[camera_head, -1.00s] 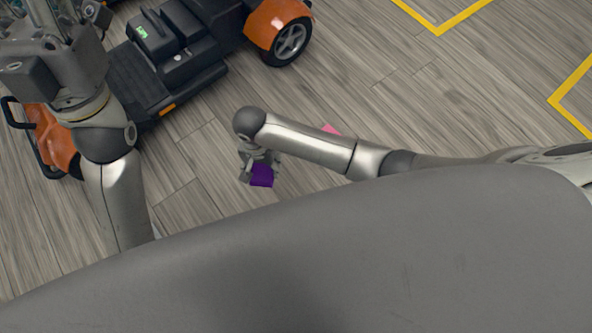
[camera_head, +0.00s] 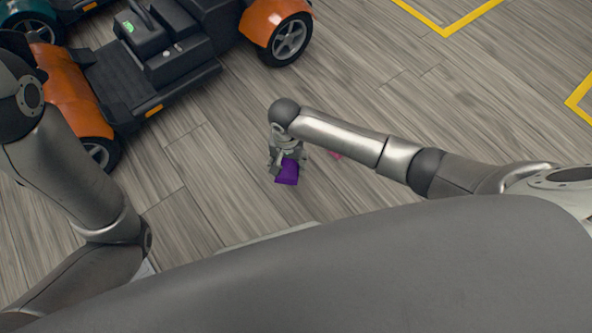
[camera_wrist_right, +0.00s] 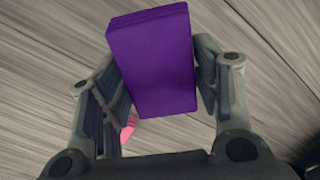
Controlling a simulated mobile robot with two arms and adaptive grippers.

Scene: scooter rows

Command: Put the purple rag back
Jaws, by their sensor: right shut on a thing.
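The purple rag (camera_head: 288,174) is a folded, block-like piece below my right wrist in the head view. My right gripper (camera_head: 283,162) is shut on it. In the right wrist view the purple rag (camera_wrist_right: 152,62) sits between the two fingers of the right gripper (camera_wrist_right: 160,95), with wood floor behind it. My left arm comes in at the left of the head view, but its gripper is out of the picture.
An orange and black scooter (camera_head: 150,60) stands at the upper left, with another, teal one (camera_head: 25,18) partly in view at the corner. A pink thing (camera_head: 335,155) shows beside my right arm, also in the wrist view (camera_wrist_right: 129,127). Yellow floor lines (camera_head: 447,30) lie at upper right. Open wood floor lies between.

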